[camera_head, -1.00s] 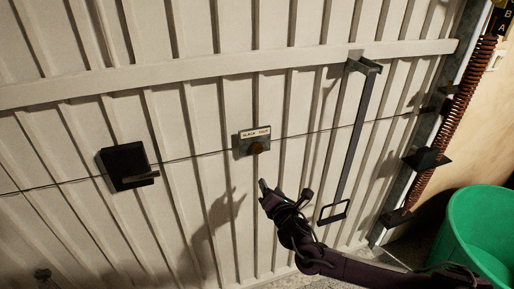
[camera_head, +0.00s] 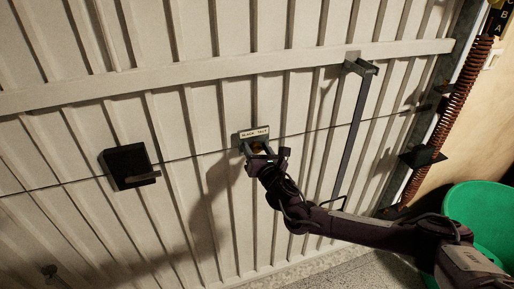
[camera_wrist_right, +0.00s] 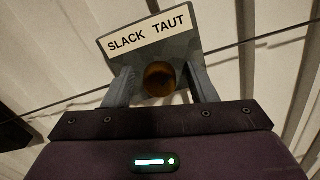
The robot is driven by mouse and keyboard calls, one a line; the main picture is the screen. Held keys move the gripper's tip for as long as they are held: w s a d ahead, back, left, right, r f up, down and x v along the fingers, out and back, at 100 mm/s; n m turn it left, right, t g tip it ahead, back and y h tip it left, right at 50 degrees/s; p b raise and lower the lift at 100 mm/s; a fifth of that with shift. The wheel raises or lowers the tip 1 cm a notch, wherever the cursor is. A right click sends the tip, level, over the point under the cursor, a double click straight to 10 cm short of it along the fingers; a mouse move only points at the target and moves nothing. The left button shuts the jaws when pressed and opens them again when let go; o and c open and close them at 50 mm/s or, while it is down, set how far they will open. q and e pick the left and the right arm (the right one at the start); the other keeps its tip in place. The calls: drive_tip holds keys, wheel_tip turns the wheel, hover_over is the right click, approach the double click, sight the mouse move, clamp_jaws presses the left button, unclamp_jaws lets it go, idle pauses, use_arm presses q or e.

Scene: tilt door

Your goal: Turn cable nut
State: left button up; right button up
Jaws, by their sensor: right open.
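The cable nut (camera_wrist_right: 159,78) is a round brass-coloured knob on a grey plate under a white label (camera_wrist_right: 147,34) reading "SLACK TAUT". In the head view the label plate (camera_head: 254,132) sits mid-door on the cable line, and the nut is mostly hidden by my gripper. My right gripper (camera_head: 259,150) is at the nut, fingers pointing at the door. In the wrist view its two grey fingers (camera_wrist_right: 160,88) stand open, one on each side of the nut, with visible gaps. My left gripper is not in view.
The ribbed door (camera_head: 200,110) carries a thin horizontal cable (camera_head: 190,157), a black lock box with a handle (camera_head: 127,166) at left and a long pull bar (camera_head: 353,125) at right. A coil spring (camera_head: 451,105) and green bin (camera_head: 480,215) stand at far right.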

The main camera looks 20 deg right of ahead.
drive_tip(key=c, duration=1)
